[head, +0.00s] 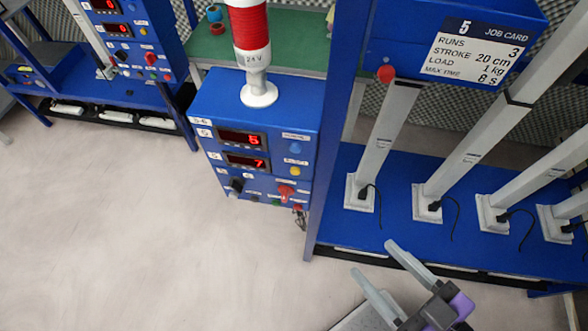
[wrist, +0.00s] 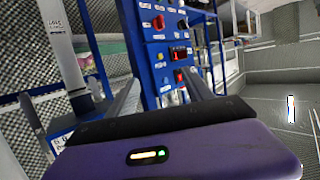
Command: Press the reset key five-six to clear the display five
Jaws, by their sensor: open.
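The blue control box (head: 262,180) stands left of the blue post in the head view, with a label that seems to read 5-6. Its upper red display (head: 246,140) shows a 5 or 6, and its lower display (head: 247,162) shows 7. A blue button (head: 295,149), a yellow button (head: 295,171) and a red knob (head: 286,191) sit on its face; their labels are too small to read. My gripper (head: 378,260) is open and empty, below right of the box and apart from it.
A red and white signal lamp (head: 250,45) stands on the box. The blue rig (head: 390,225) with grey slanted columns and job card 5 (head: 476,52) is on the right. Another blue rig (head: 85,85) stands far left. The pale floor (head: 110,240) is clear.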

